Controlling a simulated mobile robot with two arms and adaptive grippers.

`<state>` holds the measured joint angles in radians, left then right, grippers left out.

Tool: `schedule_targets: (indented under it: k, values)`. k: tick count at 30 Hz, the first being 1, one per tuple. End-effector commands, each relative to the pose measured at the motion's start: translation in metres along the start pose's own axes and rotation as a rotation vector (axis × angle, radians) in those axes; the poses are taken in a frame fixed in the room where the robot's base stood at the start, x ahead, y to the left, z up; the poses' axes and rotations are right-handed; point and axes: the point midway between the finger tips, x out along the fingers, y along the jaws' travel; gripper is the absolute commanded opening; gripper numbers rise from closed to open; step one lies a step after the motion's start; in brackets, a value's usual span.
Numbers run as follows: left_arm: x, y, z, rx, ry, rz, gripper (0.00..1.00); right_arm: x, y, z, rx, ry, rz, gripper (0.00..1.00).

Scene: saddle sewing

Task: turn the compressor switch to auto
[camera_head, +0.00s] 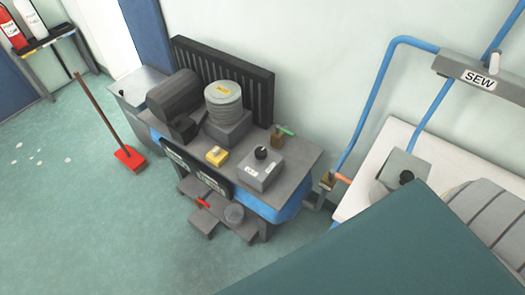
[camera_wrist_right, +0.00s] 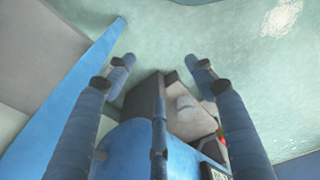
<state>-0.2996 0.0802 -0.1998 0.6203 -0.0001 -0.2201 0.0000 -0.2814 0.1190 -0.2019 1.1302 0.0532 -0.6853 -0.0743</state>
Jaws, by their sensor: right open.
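The compressor (camera_head: 305,150) stands against the wall in the middle of the head view, with a blue tank under a grey top plate. A grey switch box (camera_head: 262,172) sits at the right of that plate, with a black round knob (camera_head: 261,153) on top and small white labels on its front. Which setting the knob points to is too small to tell. Grey and blue parts lie beyond and below the fingers. My left gripper is not in view.
A yellow block (camera_head: 217,156) and a green-handled valve (camera_head: 283,133) are near the switch box. Blue pipes (camera_head: 376,95) run up the right wall by the SEW sign (camera_head: 479,79). A large teal surface (camera_head: 400,250) covers the lower right.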

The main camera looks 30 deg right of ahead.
Motion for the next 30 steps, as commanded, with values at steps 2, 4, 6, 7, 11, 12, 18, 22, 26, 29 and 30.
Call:
schedule_targets:
  k: [2,4,6,7,11,12,18,22,26,29,30]
  values:
    - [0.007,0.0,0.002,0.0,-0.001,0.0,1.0,-0.013,0.015,-0.056,-0.054,0.022,0.0,0.55]
    - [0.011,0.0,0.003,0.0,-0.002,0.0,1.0,-0.032,0.025,-0.098,-0.111,0.026,-0.006,0.55]
    - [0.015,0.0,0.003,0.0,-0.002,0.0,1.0,-0.055,0.032,-0.138,-0.175,0.031,-0.015,0.55]
    - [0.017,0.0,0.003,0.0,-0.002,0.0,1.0,-0.066,0.034,-0.152,-0.202,0.031,-0.02,0.55]
    - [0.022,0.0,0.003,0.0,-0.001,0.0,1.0,-0.11,0.04,-0.2,-0.32,0.031,-0.038,0.55]
    - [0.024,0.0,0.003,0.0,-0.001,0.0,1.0,-0.123,0.041,-0.21,-0.354,0.029,-0.042,0.55]
    - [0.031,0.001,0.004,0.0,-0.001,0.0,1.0,-0.183,0.043,-0.249,-0.516,0.023,-0.055,0.55]
    - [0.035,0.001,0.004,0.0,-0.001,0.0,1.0,-0.22,0.044,-0.263,-0.619,0.015,-0.055,0.55]
    - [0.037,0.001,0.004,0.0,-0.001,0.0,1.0,-0.247,0.051,-0.274,-0.709,-0.005,-0.052,0.55]
    - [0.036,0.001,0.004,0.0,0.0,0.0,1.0,-0.251,0.064,-0.288,-0.748,-0.025,-0.055,0.55]
    - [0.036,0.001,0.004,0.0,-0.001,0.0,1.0,-0.254,0.069,-0.294,-0.766,-0.031,-0.056,0.55]
